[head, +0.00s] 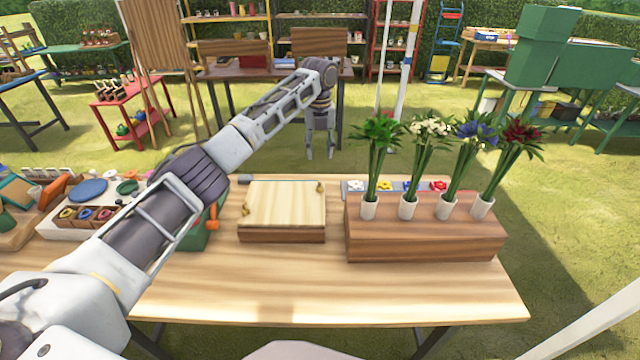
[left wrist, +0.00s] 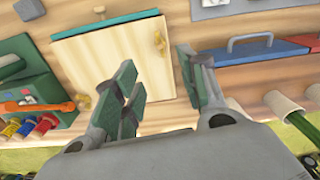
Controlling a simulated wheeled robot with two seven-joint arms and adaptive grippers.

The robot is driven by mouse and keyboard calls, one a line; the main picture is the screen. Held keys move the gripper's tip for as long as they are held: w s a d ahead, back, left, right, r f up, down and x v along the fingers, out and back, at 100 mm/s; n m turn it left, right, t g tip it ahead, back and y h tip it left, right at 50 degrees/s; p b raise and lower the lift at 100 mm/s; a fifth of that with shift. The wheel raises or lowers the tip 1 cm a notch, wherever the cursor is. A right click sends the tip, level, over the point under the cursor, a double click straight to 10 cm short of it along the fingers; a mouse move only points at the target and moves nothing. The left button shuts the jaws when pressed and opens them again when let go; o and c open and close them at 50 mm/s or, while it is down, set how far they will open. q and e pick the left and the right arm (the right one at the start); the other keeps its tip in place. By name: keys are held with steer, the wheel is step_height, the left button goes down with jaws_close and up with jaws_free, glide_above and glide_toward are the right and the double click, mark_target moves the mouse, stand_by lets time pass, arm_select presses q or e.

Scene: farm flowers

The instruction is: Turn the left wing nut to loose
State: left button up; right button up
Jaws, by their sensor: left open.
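The flower press is a pale wooden board (head: 283,203) on a darker base, lying on the table. Its left wing nut (head: 246,209), small and brass-coloured, sits at the board's left edge; it also shows in the left wrist view (left wrist: 84,102). The right wing nut (head: 319,186) is at the right edge and shows in the left wrist view (left wrist: 158,42). My left gripper (head: 320,150) hangs above and behind the press, open and empty. In the left wrist view its spread fingers (left wrist: 160,75) overlap the board's lower right area, apart from the left wing nut. My right gripper is out of view.
A wooden block (head: 425,235) with several flower-filled white tubes stands right of the press. A green box (left wrist: 38,90) with an orange-handled tool (left wrist: 38,106) is left of it. Clear tabletop (head: 330,290) lies in front.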

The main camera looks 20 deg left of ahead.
mark_target(320, 184)
arm_select(q)
steer(key=shift+f, duration=7)
jaws_close()
